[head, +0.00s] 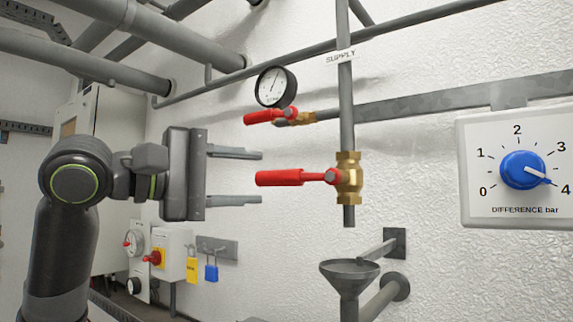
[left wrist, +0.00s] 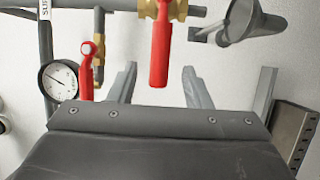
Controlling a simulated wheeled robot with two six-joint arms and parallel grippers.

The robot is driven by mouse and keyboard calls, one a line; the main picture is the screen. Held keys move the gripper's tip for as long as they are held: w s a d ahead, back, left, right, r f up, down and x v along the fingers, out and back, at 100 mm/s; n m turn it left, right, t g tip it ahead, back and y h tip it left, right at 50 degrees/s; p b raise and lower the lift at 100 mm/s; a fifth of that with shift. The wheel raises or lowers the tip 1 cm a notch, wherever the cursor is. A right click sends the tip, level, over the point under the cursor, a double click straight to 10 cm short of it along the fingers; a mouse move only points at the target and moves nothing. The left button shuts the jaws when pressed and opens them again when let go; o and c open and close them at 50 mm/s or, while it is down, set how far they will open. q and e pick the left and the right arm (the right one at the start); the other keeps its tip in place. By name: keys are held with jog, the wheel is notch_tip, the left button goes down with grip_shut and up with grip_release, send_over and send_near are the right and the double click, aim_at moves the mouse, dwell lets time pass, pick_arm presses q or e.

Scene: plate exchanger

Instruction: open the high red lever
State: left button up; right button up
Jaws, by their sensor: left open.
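Two red levers show in the head view. The larger red lever (head: 281,177) points left, level, from a brass valve (head: 348,178) low on the vertical supply pipe (head: 345,105). The smaller red lever (head: 265,118) sits above it, beside the gauge. My left gripper (head: 261,178) is open, its fingers pointing right, one above and one below the height of the larger lever's free end. My right gripper is not in view.
A round gauge (head: 275,86) is close above my left fingers. A funnel (head: 348,276) stands below the pipe's open end. A blue dial (head: 523,170) is on a panel at the right.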

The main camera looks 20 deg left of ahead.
aim_at(271, 179)
pick_arm(q)
jog(key=p+x, duration=0.2)
jog(key=x, duration=0.4)
jog(key=shift+r+p, duration=0.1)
jog(key=shift+p, duration=0.2)
jog(key=shift+w+d, duration=0.4)
jog(key=shift+d, duration=0.05)
grip_shut()
